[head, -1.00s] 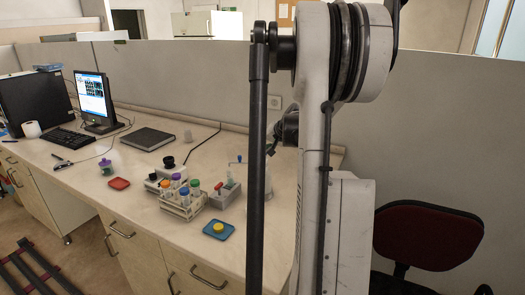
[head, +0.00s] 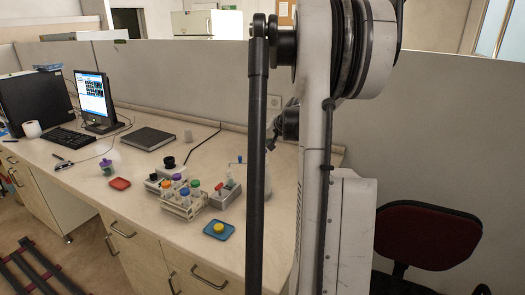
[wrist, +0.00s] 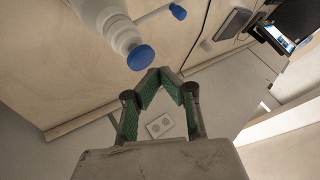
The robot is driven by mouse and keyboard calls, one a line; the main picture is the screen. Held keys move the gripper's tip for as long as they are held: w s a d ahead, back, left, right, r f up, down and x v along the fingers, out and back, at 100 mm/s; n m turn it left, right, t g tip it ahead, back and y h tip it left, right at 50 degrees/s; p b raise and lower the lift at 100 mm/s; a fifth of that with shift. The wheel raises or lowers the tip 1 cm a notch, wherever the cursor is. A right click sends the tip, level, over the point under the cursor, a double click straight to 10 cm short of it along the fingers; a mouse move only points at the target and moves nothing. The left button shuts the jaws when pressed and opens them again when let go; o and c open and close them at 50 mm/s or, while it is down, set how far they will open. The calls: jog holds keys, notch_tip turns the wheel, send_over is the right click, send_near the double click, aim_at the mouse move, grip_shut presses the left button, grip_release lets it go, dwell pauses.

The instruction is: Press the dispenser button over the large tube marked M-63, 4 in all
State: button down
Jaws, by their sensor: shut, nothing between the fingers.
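The dispenser shows in the wrist view as a white bottle body (wrist: 104,12) with a blue round button (wrist: 141,57) and a side spout ending in a blue tip (wrist: 178,11). In the head view the spout (head: 236,162) and part of the pale body (head: 267,182) show, the rest hidden by my arm. A large tube (head: 230,180) stands under the spout; its marking is too small to read. My gripper (wrist: 159,74) is shut and empty, its fingertips appearing close beside the button in the wrist view. I cannot tell if they touch. The head view hides it.
A white rack (head: 184,209) of capped tubes stands left of the dispenser, near a grey block with a red part (head: 221,195). A blue dish (head: 219,230) with a yellow piece lies in front, a red dish (head: 120,184) further left. The wall runs behind.

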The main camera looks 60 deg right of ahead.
aim_at(263, 150)
jog(key=shift+r+p, duration=1.25)
jog(key=shift+r, duration=1.3)
notch_tip(263, 150, up, 4)
jog(key=shift+f, duration=0.15)
dwell(0.4)
jog(key=shift+f+b, duration=2.4)
jog(key=shift+f, duration=2)
jog(key=shift+f, duration=0.1)
